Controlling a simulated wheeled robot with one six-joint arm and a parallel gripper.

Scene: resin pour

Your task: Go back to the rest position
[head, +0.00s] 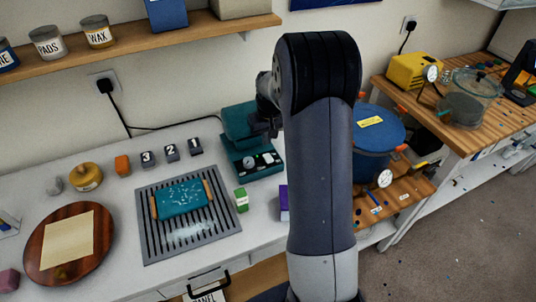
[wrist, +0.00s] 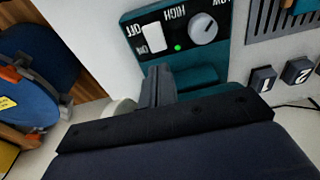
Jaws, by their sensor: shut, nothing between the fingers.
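My gripper (head: 266,126) is raised beside the upper part of my arm in the head view, in front of the teal machine (head: 238,124). In the wrist view my gripper (wrist: 158,72) is shut, its fingers together with nothing between them. Just past the fingertips is the machine's dark control panel (wrist: 176,50), with a white OFF/ON switch, a lit green light and a grey HIGH/LOW knob. I cannot tell whether the fingertips touch the machine. My arm hides part of the bench in the head view.
A slotted grey rack (head: 155,243) holds a teal tray with wooden handles (head: 181,200). Numbered blocks (head: 171,153) stand behind it, a green block (head: 241,200) to its right. A blue pot (head: 376,137) stands right of my arm. A shelf (head: 150,38) crosses the upper left wall.

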